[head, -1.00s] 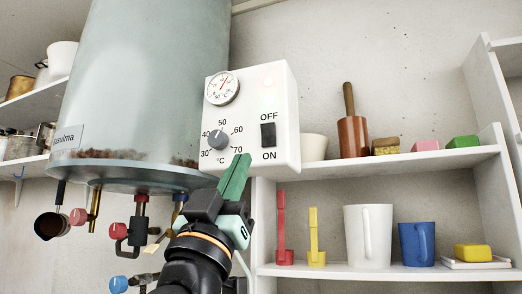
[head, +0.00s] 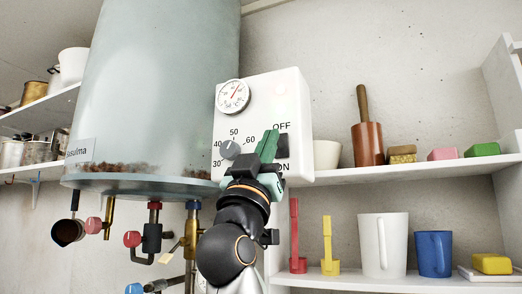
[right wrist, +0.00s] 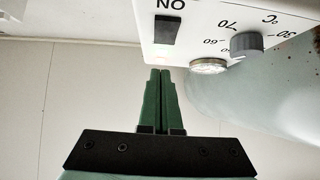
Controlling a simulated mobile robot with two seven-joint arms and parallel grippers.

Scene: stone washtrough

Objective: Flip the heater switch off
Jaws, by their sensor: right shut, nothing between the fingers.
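The white heater control box (head: 302,100) is on the front of the grey-green tank. Its dark rocker switch (head: 283,147) sits between the OFF and ON labels, partly covered by my right gripper (head: 269,134). I cannot tell which way the switch is tipped. In the right wrist view the box appears upside down, with the switch (right wrist: 166,30) beyond and above the fingertips. The green fingers of my right gripper (right wrist: 160,73) are shut and empty, pointing up beside the switch in the head view. Whether they touch it is unclear. My left gripper is not in view.
The round dial knob (head: 229,150) and gauge (head: 233,96) are left of the switch. Below the tank (head: 160,80) hang pipes and red and blue valve knobs. Shelves at right hold a brown pestle pot (head: 367,145), a white jug (head: 382,245) and a blue mug (head: 433,253).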

